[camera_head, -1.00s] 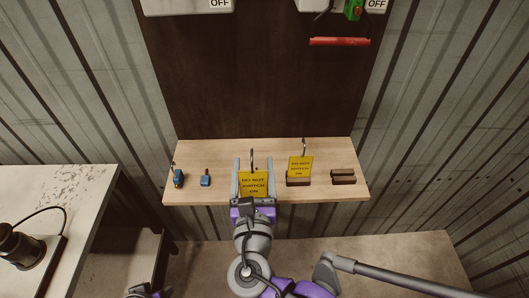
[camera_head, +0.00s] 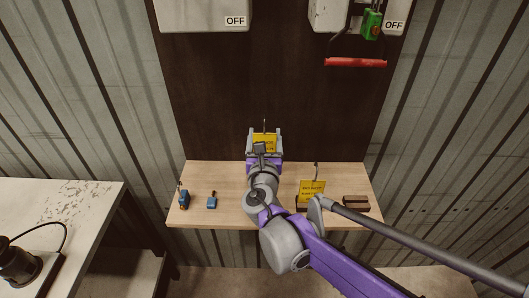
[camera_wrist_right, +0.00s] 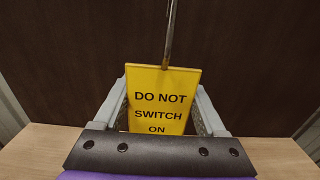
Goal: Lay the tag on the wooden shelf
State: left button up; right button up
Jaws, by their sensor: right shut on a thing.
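My right gripper (camera_head: 265,132) is shut on a yellow tag (camera_head: 264,141) with a thin metal hook at its top. It holds the tag upright, in front of the dark board and seemingly raised above the wooden shelf (camera_head: 228,178). In the right wrist view the tag (camera_wrist_right: 162,100) reads "DO NOT SWITCH ON" and sits between the two fingers, its lower part hidden by the gripper. A second yellow tag (camera_head: 312,187) stands on the shelf to the right, partly hidden by my arm. My left gripper is not in view.
Two small blue padlocks (camera_head: 184,199) (camera_head: 211,202) are on the shelf's left part. Brown blocks (camera_head: 356,203) lie at its right end. Switch boxes marked OFF (camera_head: 203,14) hang above, with a red handle (camera_head: 355,62) and green padlock (camera_head: 372,24) at right.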

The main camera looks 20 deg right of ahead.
jog(key=shift+w+f+b, duration=0.1)
jog(key=shift+f+b, duration=0.65)
jog(key=shift+f, duration=1.95)
jog(key=shift+f, duration=0.1)
jog(key=o, duration=1.4)
jog(key=shift+s+a, duration=0.1)
jog(key=shift+s, duration=0.15)
jog(key=p+v, duration=0.1)
jog(key=v, duration=1)
jog(key=shift+s, duration=0.3)
